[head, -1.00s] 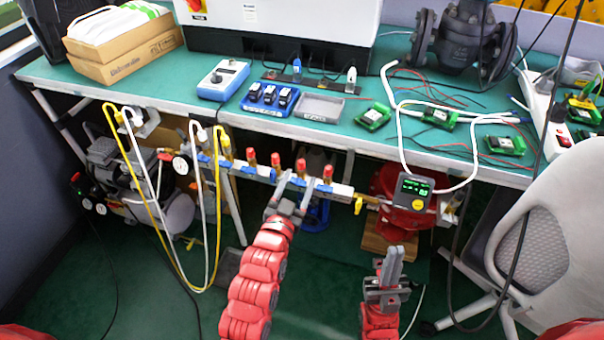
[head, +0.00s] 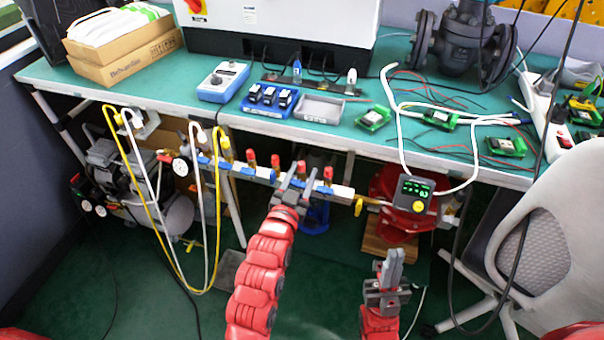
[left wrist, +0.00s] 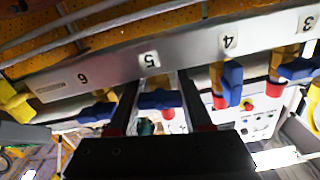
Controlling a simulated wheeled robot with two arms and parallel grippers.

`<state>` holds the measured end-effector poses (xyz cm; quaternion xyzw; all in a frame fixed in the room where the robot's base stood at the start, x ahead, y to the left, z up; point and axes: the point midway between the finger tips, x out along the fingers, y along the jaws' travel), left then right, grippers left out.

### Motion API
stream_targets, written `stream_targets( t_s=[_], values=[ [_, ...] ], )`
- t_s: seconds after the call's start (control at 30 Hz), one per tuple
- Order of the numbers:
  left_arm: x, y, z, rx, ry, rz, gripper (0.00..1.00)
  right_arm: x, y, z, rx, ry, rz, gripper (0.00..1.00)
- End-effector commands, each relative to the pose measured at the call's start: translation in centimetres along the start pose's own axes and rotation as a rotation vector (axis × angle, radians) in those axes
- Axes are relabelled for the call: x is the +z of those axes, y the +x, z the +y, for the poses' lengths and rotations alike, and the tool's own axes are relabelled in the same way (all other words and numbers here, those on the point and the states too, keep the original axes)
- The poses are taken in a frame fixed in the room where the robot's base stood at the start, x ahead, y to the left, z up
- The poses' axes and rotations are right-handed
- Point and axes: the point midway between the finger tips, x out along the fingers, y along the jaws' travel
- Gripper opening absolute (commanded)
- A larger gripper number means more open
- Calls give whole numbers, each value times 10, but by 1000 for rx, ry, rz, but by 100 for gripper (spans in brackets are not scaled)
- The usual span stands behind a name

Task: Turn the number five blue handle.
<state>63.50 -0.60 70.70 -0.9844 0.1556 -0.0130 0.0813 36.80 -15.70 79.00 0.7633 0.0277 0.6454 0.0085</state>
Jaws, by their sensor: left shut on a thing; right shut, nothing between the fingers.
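The number five blue handle (left wrist: 160,99) sits below the label 5 (left wrist: 149,60) on the metal bar in the left wrist view. My left gripper (left wrist: 156,80) has one finger on each side of it and is shut on it. In the head view my left gripper (head: 300,174) is at the manifold (head: 343,191) under the table's front edge, and its fingers partly hide the handle there. My right gripper (head: 392,258) is shut and empty, below and right of the manifold.
Neighbouring blue handles four (left wrist: 233,82) and six (left wrist: 97,112) flank the held one. Yellow and white hoses (head: 160,225) hang left. A gauge with a green display (head: 414,192) is right of the manifold, and a grey chair (head: 540,230) stands far right.

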Motion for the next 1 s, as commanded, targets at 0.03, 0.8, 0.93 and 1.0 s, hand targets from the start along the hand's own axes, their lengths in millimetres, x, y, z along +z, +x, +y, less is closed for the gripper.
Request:
stream_targets(
  t_s=[0.03,0.8,0.93,1.0],
  values=[
    [0,0,0,0,-9,-1,0,0,1,0,0,0,0,0],
    [0,-1,0,1,-180,-1,62,-1,8,0,0,0,0,0],
    [1,-9,0,1,-180,-2,62,-2,9,0,0,0,0,0],
    [1,-18,0,1,-181,-2,62,-2,10,0,0,0,0,0]
  ],
)
